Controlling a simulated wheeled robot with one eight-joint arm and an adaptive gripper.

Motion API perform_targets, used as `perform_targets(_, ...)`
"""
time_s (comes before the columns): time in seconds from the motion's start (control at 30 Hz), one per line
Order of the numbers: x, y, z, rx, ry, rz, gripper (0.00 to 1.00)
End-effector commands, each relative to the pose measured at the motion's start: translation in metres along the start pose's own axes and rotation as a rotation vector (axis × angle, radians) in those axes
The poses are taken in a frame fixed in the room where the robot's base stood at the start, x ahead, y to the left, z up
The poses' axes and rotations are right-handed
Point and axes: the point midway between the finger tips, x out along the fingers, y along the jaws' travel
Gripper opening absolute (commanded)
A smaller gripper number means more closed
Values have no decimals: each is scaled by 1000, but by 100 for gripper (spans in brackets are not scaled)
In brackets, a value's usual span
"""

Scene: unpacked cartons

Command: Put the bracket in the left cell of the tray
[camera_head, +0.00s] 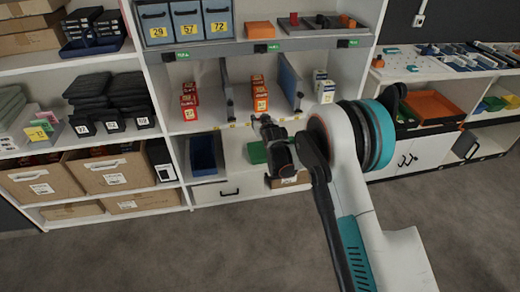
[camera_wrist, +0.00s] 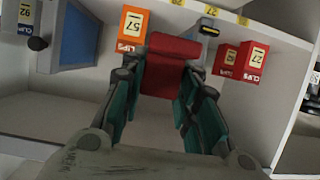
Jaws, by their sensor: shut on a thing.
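My gripper (camera_wrist: 168,82) is shut on a dark red block (camera_wrist: 172,50), held between its green-padded fingers in the wrist view. I cannot tell whether this block is the bracket. In the head view my gripper (camera_head: 266,124) is in front of the middle bay of the centre shelf, and the held block cannot be made out. No thing shows plainly as a bracket.
An orange box (camera_wrist: 132,28) and red boxes (camera_wrist: 252,62) stand beyond my fingers. A blue divider (camera_wrist: 78,40) stands at left in the wrist view. An orange bin (camera_head: 432,106) lies at right. The floor (camera_head: 130,255) is clear.

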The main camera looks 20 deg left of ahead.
Motion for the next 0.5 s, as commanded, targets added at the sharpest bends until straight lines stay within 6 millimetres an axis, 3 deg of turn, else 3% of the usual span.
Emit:
perform_targets(0.1,13,0,31,0,0,0,13)
perform_targets(0.3,29,0,70,0,0,1,13)
perform_targets(0.5,35,0,84,0,0,1,13)
